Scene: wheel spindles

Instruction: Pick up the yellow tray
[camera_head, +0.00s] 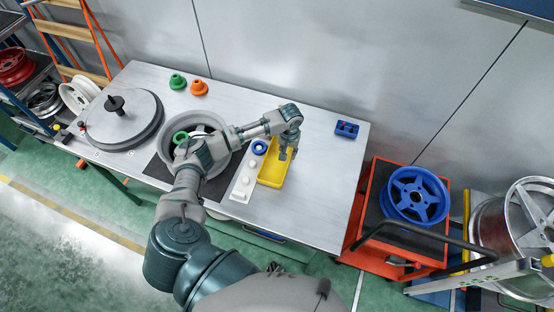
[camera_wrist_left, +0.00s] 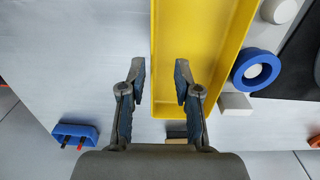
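The yellow tray (camera_head: 271,180) lies on the grey workbench in the head view, right of the white block with round knobs. In the left wrist view the yellow tray (camera_wrist_left: 215,50) runs from the top edge down past the fingers. My left gripper (camera_head: 287,154) is above the tray's far end, pointing down. In the left wrist view my left gripper (camera_wrist_left: 160,78) is open, with one fingertip left of the tray's side wall and the other over its inside. Whether the fingers touch the tray cannot be told. My right gripper is not in view.
A blue ring (camera_head: 259,147) and a white knobbed block (camera_head: 245,180) sit close left of the tray. A blue block (camera_head: 346,129) lies on the bench's right, with clear bench around it. A large grey wheel rim (camera_head: 222,174) stands left, partly behind my arm.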

